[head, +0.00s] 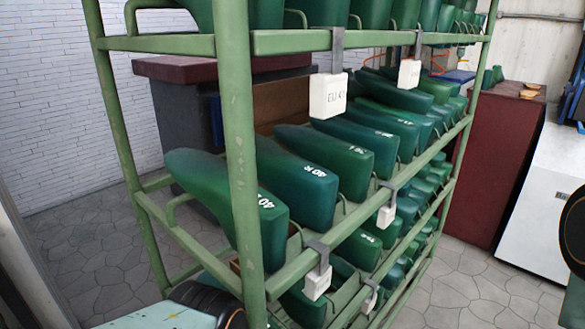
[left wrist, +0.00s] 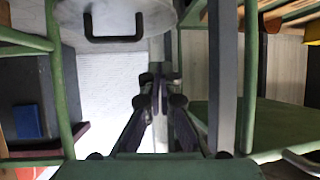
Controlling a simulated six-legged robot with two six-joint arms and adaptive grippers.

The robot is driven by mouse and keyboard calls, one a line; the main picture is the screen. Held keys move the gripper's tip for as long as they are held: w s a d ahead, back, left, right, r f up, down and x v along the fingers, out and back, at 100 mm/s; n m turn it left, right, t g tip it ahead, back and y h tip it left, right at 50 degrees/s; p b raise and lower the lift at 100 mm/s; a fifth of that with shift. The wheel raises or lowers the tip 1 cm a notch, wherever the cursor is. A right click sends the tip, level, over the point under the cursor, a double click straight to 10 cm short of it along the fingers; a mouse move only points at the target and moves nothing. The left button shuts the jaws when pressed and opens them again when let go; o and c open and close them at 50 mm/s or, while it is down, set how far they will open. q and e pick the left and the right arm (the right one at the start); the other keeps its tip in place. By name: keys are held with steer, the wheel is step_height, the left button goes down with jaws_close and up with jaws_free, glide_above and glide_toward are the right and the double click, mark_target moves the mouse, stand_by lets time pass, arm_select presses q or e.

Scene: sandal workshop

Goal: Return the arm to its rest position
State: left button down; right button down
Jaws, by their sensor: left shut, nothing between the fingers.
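My left gripper (left wrist: 160,92) shows in the middle of the left wrist view. Its dark fingers come together with nothing between them. It points toward a pale brick wall (left wrist: 108,80), and green frame posts stand on both sides of it. I cannot make out this gripper in the head view. My right gripper is in neither view.
A green metal rack (head: 236,130) fills the middle of the head view, holding several green shoe lasts (head: 345,160) with white tags (head: 328,95). A dark red cabinet (head: 490,180) and a white unit (head: 545,215) stand at right. Grey stone floor (head: 450,290) is clear near the rack.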

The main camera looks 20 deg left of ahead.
arm_select(q)
steer(key=shift+m+t+h, duration=0.7)
steer(key=shift+m+t, duration=0.1)
steer(key=shift+m, duration=0.1)
steer(key=w+f, duration=0.1)
steer(key=w+d+f, duration=0.1)
steer(key=f, duration=0.1)
steer(key=w+f, duration=0.2)
steer(key=shift+w+d+f, duration=0.1)
steer(key=shift+d, duration=0.25)
steer(key=shift+w, duration=0.15)
steer(key=shift+a, duration=0.1)
steer(key=shift+s, duration=0.2)
